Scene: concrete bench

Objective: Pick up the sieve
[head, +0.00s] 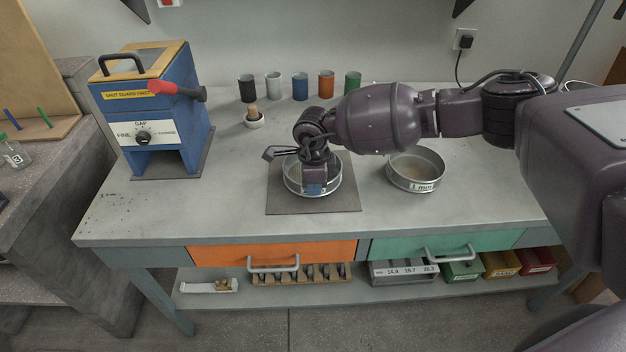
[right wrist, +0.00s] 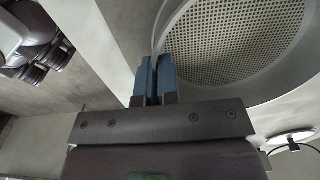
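A round metal sieve (head: 290,184) is on or just above the dark square mat (head: 343,201); I cannot tell if it touches. Its perforated bottom fills the upper right of the right wrist view (right wrist: 235,40). My right gripper (head: 315,188) points down at the sieve's near wall. In the right wrist view its two blue fingers (right wrist: 156,75) are close together with the sieve's thin wall between them. They hide part of the wall. A second sieve, marked 1 mm (head: 415,185), stands to the right. My left gripper is not in view.
A blue mill (head: 165,115) with a red handle stands at the left. Several coloured cups (head: 300,86) line the back. A small bowl with a pestle (head: 254,120) is in front of them. The bench front (head: 200,215) is clear. Drawers and a lower shelf are below.

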